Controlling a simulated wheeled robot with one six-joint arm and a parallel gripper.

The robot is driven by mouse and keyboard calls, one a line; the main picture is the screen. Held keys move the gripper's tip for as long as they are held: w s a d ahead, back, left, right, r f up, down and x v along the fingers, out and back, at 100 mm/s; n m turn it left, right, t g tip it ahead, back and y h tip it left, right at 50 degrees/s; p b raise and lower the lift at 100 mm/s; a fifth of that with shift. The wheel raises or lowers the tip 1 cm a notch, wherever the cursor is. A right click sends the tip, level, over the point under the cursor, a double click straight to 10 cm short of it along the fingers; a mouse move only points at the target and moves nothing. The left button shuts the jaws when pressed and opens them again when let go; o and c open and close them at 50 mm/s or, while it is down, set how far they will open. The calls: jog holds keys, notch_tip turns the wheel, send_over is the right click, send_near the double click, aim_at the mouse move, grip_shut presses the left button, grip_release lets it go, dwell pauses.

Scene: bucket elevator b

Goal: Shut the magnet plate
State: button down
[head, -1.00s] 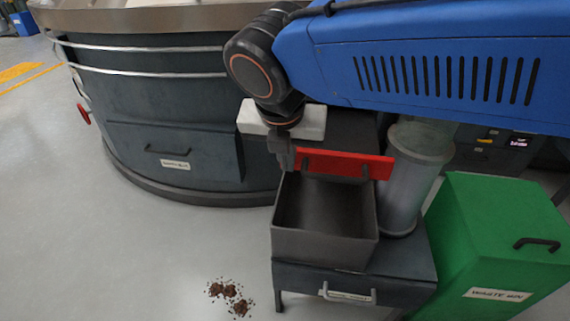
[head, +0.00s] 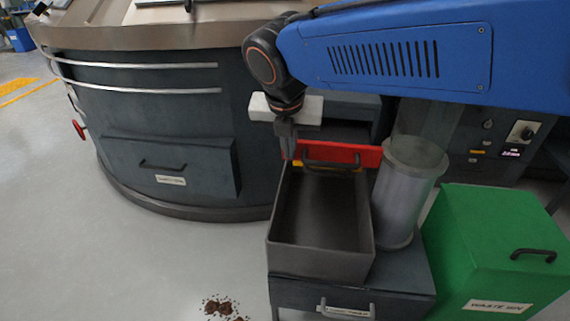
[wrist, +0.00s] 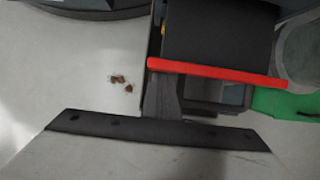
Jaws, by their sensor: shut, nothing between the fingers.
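The magnet plate's red front (head: 352,154) stands behind the open grey box in the head view, with a dark handle on its face. In the wrist view the red front (wrist: 225,72) is a thin bar with a dark slab (wrist: 215,35) behind it. My gripper (head: 289,150) is shut and empty at the left end of the red front. In the wrist view my gripper (wrist: 160,95) points at the bar's left part. It looks very close to the red front; I cannot tell whether they touch.
The open grey box (head: 370,235) sits on a dark drawer stand. A clear cylinder (head: 405,195) and a green waste bin (head: 490,245) are at the right. A dark curved cabinet (head: 95,125) stands left. Brown debris (head: 222,308) lies on the otherwise clear floor.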

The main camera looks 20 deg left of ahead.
jog(key=w, duration=0.3)
jog(key=w+a, duration=0.1)
jog(key=w, duration=0.3)
jog(key=w+a, duration=0.1)
jog(key=w, duration=0.2)
jog(key=shift+w+a, duration=0.2)
jog(key=shift+w+a+r, duration=0.1)
jog(key=shift+w, duration=0.2)
jog(key=shift+s, duration=0.35)
jog(key=s, duration=0.2)
jog(key=s+d+r, duration=0.1)
jog(key=s, duration=0.1)
jog(key=shift+d, duration=0.1)
jog(key=v, duration=0.8)
jog(key=shift+s+r, duration=0.25)
jog(key=shift+r, duration=0.1)
